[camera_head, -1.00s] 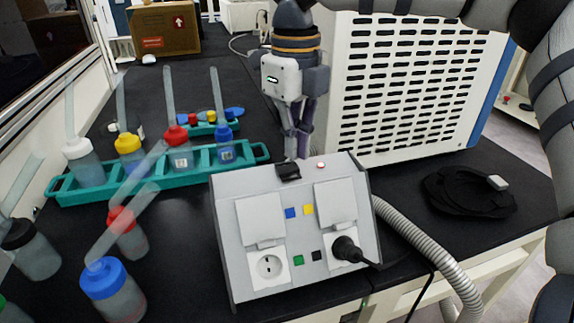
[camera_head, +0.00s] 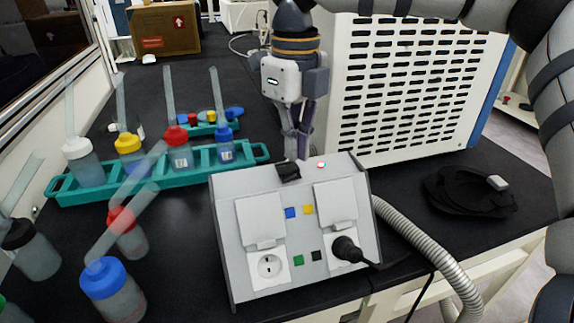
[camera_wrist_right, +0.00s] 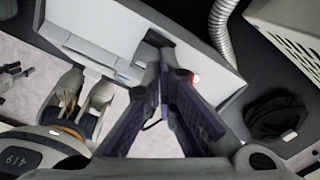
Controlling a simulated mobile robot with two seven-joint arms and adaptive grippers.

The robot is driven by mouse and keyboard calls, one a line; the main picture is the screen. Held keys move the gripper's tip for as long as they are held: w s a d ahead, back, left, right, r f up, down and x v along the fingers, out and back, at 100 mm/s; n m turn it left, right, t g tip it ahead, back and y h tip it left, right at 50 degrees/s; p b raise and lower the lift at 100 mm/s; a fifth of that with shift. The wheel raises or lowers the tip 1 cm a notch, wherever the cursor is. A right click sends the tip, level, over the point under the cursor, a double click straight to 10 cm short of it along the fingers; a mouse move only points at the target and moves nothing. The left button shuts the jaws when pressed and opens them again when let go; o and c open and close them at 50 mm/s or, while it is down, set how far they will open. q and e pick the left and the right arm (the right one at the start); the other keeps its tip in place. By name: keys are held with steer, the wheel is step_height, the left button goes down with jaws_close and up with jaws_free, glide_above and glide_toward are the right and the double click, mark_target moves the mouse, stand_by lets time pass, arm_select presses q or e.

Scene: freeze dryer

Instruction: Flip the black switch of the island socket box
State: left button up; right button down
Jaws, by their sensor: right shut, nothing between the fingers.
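The grey socket box (camera_head: 232,205) stands on the black bench, its sloped panel facing me, and it also shows in the right wrist view (camera_wrist_right: 95,22). Its black switch (camera_head: 288,172) sits at the panel's top edge, left of a small red light (camera_head: 320,164). My right gripper (camera_head: 298,157) is shut and empty, pointing down, with its fingertips just behind the switch. In the right wrist view the fingertips (camera_wrist_right: 167,52) are close to the switch and partly cover it. I cannot tell whether they touch it. My left gripper is not in view.
A teal rack (camera_head: 110,192) with capped bottles stands left, with loose bottles (camera_head: 112,290) in front. A white vented machine (camera_head: 420,90) stands behind right. A grey corrugated hose (camera_head: 425,245) and a black plug (camera_head: 346,249) are at the box's right side.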

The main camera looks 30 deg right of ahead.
mark_target(294, 166)
steer(key=shift+f, duration=1)
stand_by(0.3)
steer(key=shift+r, duration=3.5)
